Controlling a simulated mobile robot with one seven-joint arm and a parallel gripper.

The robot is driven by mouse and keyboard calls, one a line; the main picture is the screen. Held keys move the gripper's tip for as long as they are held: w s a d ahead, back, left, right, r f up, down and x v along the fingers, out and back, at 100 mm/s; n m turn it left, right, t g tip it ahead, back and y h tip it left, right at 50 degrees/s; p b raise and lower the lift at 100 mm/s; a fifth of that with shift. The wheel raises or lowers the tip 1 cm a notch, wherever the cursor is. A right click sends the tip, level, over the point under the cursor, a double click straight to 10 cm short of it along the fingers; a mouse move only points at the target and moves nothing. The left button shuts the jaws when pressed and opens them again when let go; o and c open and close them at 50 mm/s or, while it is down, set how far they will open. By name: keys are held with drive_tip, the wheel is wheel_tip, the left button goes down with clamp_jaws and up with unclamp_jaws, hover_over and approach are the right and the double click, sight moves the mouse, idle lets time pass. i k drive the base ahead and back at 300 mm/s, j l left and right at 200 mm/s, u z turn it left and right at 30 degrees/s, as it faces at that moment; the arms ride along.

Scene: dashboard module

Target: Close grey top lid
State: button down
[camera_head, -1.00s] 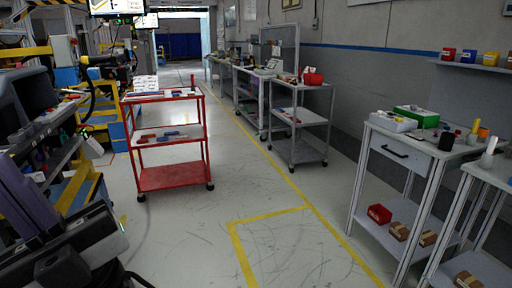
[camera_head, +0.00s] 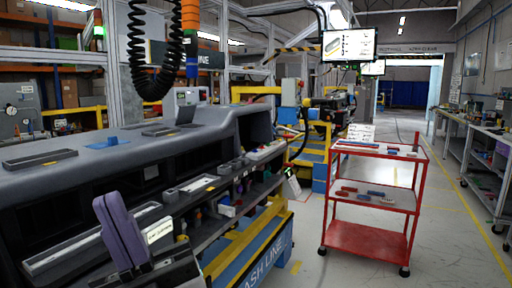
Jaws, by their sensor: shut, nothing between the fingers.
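The grey dashboard module (camera_head: 215,130) fills the left side, its long top running from the left edge to the middle.
A blue part (camera_head: 104,142) sits on the dashboard top. Small parts lie along its front shelf. A red cart (camera_head: 365,240) with tools stands to the right. A black coiled hose (camera_head: 150,50) hangs above. Free floor shows right of the dashboard and around the cart.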

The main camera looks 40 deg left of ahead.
sight(187, 113)
drive_tip(key=i+u, duration=0.35)
drive_tip(key=i+l+u, duration=0.1)
drive_tip(key=u, duration=0.25)
drive_tip(key=i+l+u, duration=0.2)
drive_tip(key=u, duration=0.15)
drive_tip(key=i+l+u, duration=0.55)
drive_tip(key=l+u, duration=0.2)
